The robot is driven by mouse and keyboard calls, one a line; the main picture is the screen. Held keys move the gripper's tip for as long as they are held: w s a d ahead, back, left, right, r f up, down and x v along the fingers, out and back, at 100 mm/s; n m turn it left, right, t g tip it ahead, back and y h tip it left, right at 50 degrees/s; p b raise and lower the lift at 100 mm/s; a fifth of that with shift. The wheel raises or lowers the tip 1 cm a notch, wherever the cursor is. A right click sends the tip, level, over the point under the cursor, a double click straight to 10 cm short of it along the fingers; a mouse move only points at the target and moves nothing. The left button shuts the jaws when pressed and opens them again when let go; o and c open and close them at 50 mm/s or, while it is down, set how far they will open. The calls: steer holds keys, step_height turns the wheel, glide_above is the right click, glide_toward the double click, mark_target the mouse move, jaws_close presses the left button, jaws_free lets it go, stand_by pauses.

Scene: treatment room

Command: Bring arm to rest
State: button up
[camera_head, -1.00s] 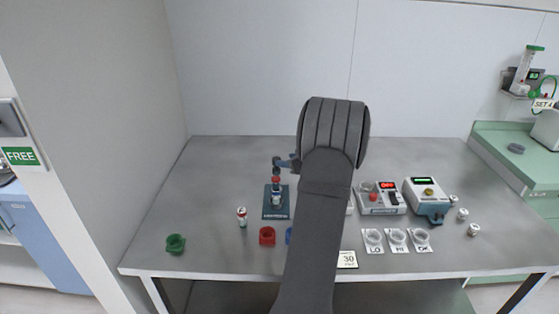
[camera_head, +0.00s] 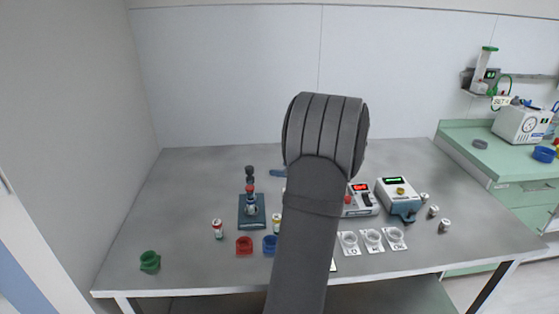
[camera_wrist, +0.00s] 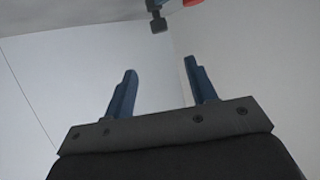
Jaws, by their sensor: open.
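My arm rises through the middle of the head view, with its thick dark joint above the table. It hides part of the tabletop and most of my gripper; a small blue part of the gripper (camera_head: 278,173) shows just left of the arm. In the wrist view, the two blue fingers of my gripper (camera_wrist: 160,88) stand wide apart. Nothing is between them, and white wall lies behind. The gripper is open and empty above the table.
The grey table (camera_head: 185,185) carries a stand (camera_head: 251,208), a green cup (camera_head: 150,262), a red cup (camera_head: 244,246), a blue cup (camera_head: 269,244), a vial (camera_head: 217,229), two instruments, clear dishes (camera_head: 372,238) and small metal-capped vials (camera_head: 444,226). A green bench (camera_head: 500,165) stands right. The table's back left is clear.

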mark_target(250, 168)
steer(key=x, duration=1.7)
steer(key=shift+w+a+f, duration=0.1)
steer(key=shift+a+f, duration=0.05)
steer(key=shift+f, duration=0.05)
steer(key=shift+r, duration=0.1)
